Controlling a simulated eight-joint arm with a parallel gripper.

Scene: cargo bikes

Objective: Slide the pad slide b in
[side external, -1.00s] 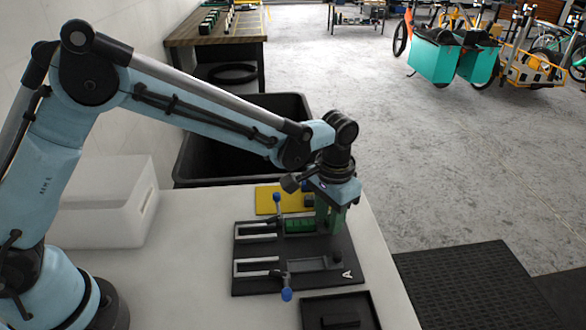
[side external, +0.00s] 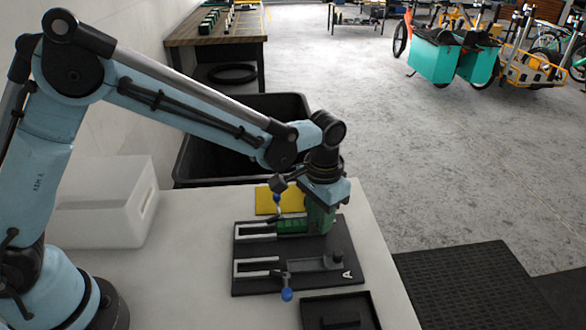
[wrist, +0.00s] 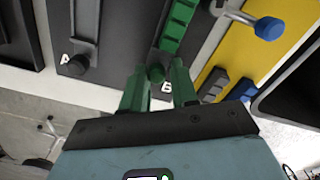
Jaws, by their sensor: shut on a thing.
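Pad slide b (wrist: 178,28) is a green bar with several segments, lying in its channel on the black fixture board (side external: 315,283) beside a printed B. It also shows in the side view (side external: 290,225). My gripper (side external: 319,218) has green fingers, points down over the slide's right end, and is shut on the knob. The fingers partly hide the knob and that end of the slide.
Slide A, with a dark knob (wrist: 78,65), lies parallel in front. Blue-tipped levers (side external: 286,294) (wrist: 268,28) stand by the channels. A yellow plate (side external: 268,200) lies behind, a black tray (side external: 345,302) in front. A white box (side external: 105,210) stands left.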

